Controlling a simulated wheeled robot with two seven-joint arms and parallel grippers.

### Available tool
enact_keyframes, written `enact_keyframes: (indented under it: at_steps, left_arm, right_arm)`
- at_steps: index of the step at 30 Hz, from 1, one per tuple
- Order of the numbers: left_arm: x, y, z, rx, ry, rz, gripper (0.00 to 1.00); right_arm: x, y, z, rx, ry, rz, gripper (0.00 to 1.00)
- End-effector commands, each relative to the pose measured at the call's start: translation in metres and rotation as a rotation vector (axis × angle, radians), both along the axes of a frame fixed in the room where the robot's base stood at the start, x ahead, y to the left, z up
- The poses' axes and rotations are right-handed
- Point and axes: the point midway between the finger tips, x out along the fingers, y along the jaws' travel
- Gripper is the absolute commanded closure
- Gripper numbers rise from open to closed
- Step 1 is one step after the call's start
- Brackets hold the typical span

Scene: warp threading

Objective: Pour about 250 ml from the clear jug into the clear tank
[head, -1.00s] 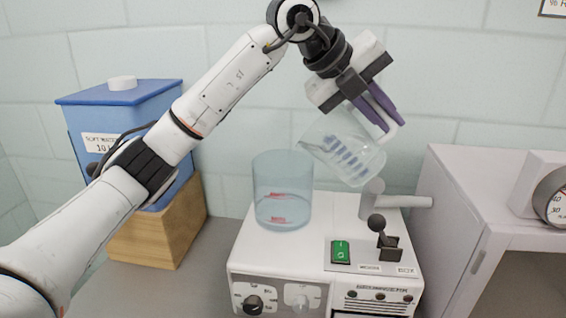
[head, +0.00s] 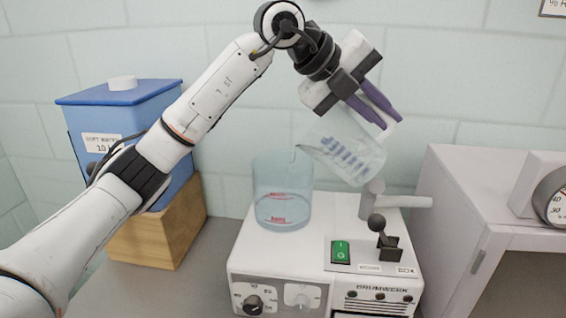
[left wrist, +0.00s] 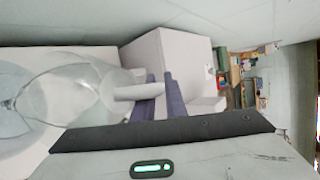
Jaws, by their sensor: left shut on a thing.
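The clear tank (head: 283,180) stands upright on the left part of the white machine. It has red marks on its wall, and a water level seems to show near them. My left gripper (head: 378,112) is shut on the clear jug (head: 345,150), above and right of the tank. The jug is tilted left, with its lip close to the tank's upper right rim. Blue marks show on its side. In the left wrist view the jug (left wrist: 70,95) lies beside the purple fingers. I cannot make out a stream clearly. My right gripper is not in view.
The white machine (head: 250,255) has a green switch (head: 340,251), a black lever (head: 378,225) and a grey spout-like part (head: 405,201). A blue container (head: 125,120) stands on a wooden block (head: 150,240) at left. A pale cabinet (head: 450,210) is at right.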

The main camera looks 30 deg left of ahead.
Motion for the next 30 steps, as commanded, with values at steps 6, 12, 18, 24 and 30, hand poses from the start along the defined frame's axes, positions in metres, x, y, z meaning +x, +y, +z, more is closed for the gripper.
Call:
enact_keyframes:
  at_steps: [6,12,18,24,30]
  left_arm:
    - [-0.0003,0.0007,0.0031,-0.011,-0.009,0.0,1.0]
    - [-0.0006,0.0012,0.004,-0.022,-0.014,0.0,1.0]
    - [-0.0009,0.0019,0.0047,-0.031,-0.017,0.0,1.0]
    - [-0.0012,0.0025,0.0049,-0.038,-0.019,-0.001,1.0]
    - [-0.0014,0.0032,0.0049,-0.046,-0.022,0.0,1.0]
  right_arm:
    - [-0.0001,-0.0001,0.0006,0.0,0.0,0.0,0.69]
    - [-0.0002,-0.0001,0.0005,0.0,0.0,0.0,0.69]
    - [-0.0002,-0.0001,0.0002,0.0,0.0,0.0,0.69]
    - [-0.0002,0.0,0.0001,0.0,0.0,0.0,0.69]
    - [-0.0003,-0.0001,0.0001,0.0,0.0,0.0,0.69]
